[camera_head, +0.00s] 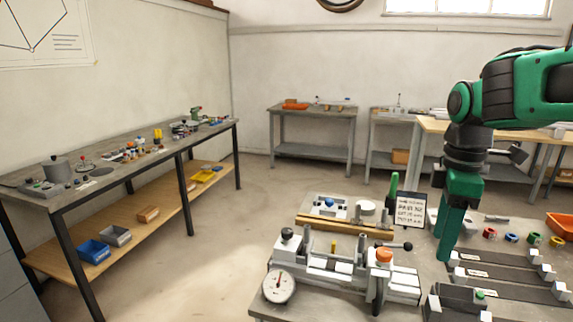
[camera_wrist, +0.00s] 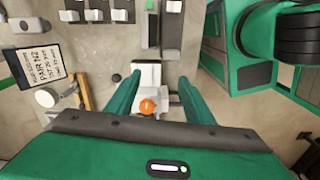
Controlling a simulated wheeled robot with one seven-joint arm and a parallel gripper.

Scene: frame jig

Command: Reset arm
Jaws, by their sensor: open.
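My gripper (camera_head: 446,245) hangs fingers-down over the right part of the jig table in the head view, with the green arm reaching in from the right. In the wrist view my gripper (camera_wrist: 160,88) has its two green fingers well apart, with nothing held between them. The grey frame jig (camera_head: 335,278) stands left of the gripper, with a dial gauge (camera_head: 279,286) at its front left. Its orange knob (camera_head: 384,255) also shows below the open fingers in the wrist view (camera_wrist: 147,106).
A card with writing (camera_head: 410,210) stands behind the jig. Dark strips with white blocks (camera_head: 510,272) lie to the right, near several coloured rings (camera_head: 511,238) and an orange bin (camera_head: 560,225). A long workbench (camera_head: 100,187) runs along the left wall. Open floor lies between.

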